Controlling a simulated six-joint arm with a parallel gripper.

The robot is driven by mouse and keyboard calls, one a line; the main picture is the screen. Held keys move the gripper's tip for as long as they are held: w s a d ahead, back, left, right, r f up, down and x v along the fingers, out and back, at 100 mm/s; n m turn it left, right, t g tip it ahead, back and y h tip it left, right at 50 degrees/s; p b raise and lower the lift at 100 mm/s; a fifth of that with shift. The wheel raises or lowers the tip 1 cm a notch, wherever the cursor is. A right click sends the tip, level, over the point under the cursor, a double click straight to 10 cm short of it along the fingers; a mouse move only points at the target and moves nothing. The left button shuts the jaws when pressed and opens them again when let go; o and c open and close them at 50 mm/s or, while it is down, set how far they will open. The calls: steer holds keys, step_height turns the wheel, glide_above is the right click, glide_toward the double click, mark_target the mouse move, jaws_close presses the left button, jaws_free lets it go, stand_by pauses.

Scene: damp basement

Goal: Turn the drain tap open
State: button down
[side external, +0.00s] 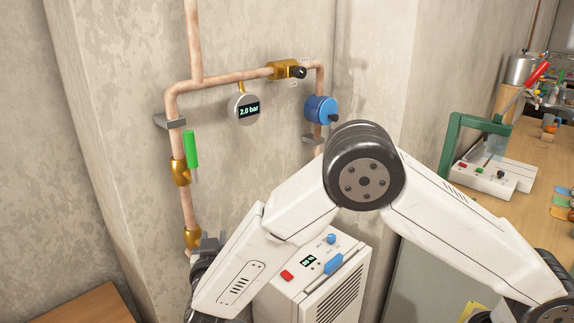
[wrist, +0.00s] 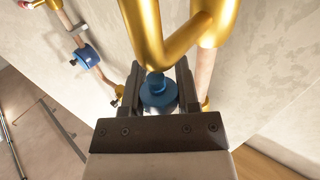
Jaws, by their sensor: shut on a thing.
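The drain tap's brass body (side external: 193,237) sits low on the left copper pipe in the side view. In the wrist view its forked brass body (wrist: 160,35) fills the top middle. Its blue handle (wrist: 158,95) lies between the two dark fingers of my gripper (wrist: 161,88). My gripper is shut on this handle. In the side view my gripper (side external: 209,243) is at the tap, partly behind my own arm, and the blue handle is hidden there. I cannot tell how far the handle is turned.
Above the tap is a brass valve (side external: 180,172) with an upright green lever (side external: 191,149). A gauge (side external: 245,109) reads 2.0 bar. A black-knobbed brass valve (side external: 286,70) and a blue fitting (side external: 320,109) sit right. A white unit (side external: 315,276) stands below; a cluttered bench (side external: 535,150) is at right.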

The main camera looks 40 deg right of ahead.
steer(key=m+g+h, duration=0.1)
steer(key=g, duration=0.1)
steer(key=m+g+h, duration=0.4)
steer(key=shift+s+d+g, duration=0.25)
steer(key=shift+s+g, duration=0.05)
steer(key=shift+s, duration=0.05)
steer(key=shift+m+h, duration=0.3)
steer(key=shift+c, duration=1.7)
jaws_free()
steer(key=v, duration=0.7)
steer(key=shift+a, duration=0.4)
steer(key=shift+s, duration=0.15)
